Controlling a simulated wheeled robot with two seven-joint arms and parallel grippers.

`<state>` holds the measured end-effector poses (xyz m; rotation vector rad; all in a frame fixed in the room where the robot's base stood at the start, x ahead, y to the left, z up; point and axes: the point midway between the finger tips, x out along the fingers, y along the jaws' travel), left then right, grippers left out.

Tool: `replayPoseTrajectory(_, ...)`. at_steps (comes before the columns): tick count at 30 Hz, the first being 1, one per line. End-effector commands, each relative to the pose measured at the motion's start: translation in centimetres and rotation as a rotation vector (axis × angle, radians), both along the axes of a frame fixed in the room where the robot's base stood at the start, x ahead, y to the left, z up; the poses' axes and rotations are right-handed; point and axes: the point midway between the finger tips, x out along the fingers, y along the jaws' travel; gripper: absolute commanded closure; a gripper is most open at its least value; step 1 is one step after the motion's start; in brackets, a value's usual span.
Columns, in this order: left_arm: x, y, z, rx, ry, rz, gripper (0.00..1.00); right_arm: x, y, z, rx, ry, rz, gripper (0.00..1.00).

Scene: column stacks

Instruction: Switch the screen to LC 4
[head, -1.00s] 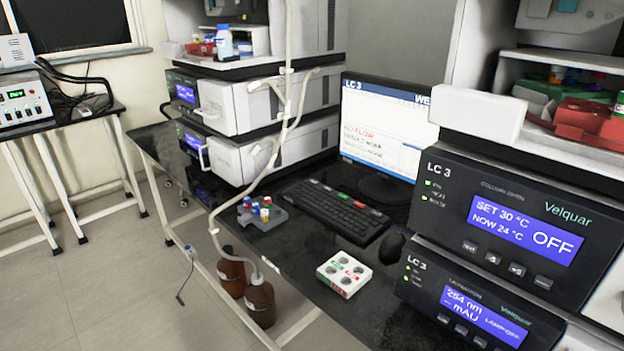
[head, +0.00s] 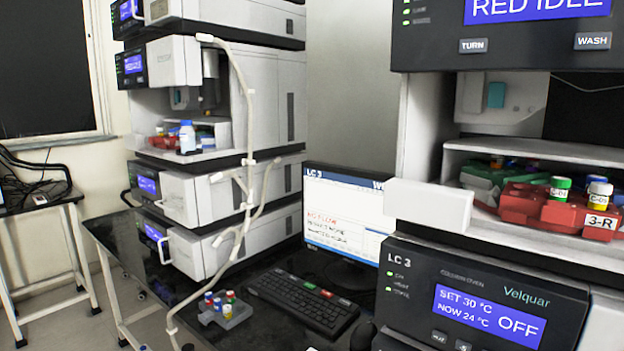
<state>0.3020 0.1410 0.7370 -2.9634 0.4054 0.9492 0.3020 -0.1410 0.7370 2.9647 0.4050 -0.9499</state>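The computer screen (head: 345,212) stands on the black bench between the two instrument stacks. Its header reads LC 3, with red and dark text lines below on white; its right part is hidden behind the right stack. A black keyboard (head: 305,303) lies in front of it, with a few green and red keys along its back edge. Key labels are too small to read. Part of the dark mouse (head: 363,335) shows at the bottom edge. Neither of my grippers is in view.
The right stack has an LC 3 column oven (head: 470,295) reading OFF, with a white block (head: 428,205) jutting out above it. A red rack marked 3-R (head: 545,207) holds vials. A grey vial holder (head: 225,312) sits left of the keyboard. Pale tubing (head: 250,120) hangs along the left stack.

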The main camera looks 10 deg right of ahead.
Motion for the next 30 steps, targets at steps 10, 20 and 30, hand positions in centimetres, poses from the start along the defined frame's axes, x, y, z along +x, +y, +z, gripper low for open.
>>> replayPoseTrajectory(10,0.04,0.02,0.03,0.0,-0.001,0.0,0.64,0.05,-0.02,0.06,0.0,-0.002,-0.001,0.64)
replayPoseTrajectory(20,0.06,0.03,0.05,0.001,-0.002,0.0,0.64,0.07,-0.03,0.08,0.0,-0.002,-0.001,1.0)
replayPoseTrajectory(30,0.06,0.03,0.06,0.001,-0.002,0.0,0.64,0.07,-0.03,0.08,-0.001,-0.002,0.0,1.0)
